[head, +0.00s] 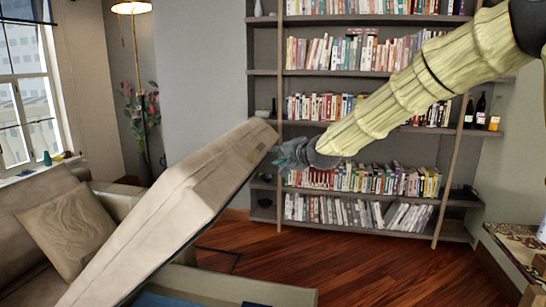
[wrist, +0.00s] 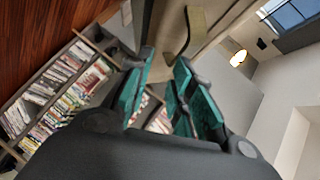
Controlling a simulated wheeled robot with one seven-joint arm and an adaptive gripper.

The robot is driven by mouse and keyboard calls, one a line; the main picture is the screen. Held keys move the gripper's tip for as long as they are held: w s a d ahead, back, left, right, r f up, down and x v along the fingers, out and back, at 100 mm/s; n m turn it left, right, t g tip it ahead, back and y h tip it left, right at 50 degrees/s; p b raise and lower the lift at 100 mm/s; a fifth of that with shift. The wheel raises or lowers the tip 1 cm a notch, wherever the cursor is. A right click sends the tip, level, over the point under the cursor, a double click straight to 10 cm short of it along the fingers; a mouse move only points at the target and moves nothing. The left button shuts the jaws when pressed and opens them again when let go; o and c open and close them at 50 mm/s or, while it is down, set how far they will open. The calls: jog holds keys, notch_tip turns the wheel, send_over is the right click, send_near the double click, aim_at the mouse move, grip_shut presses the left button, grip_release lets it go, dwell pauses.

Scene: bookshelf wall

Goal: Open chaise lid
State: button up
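The chaise lid (head: 185,195) is a thick beige cushioned panel, raised and steeply tilted, its high end toward the bookshelf. Below it, the beige chaise base (head: 255,291) shows a rim and something blue inside. My gripper (head: 280,155) is at the lid's high end, on its right side; I cannot tell whether it touches. In the wrist view, my gripper's teal-padded fingers (wrist: 163,80) stand apart, with books visible between them and nothing held. The lid's surface (wrist: 220,22) and a tan strap-like piece (wrist: 187,32) are just beyond the fingertips.
A tall bookshelf (head: 278,100) full of books stands behind. A sofa cushion (head: 65,230) lies at left, near a floor lamp (head: 131,8) and a flowering plant (head: 140,105). A patterned tabletop (head: 520,245) is at right. The wooden floor (head: 380,270) between is clear.

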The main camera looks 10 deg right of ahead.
jog(key=shift+v, duration=2.45)
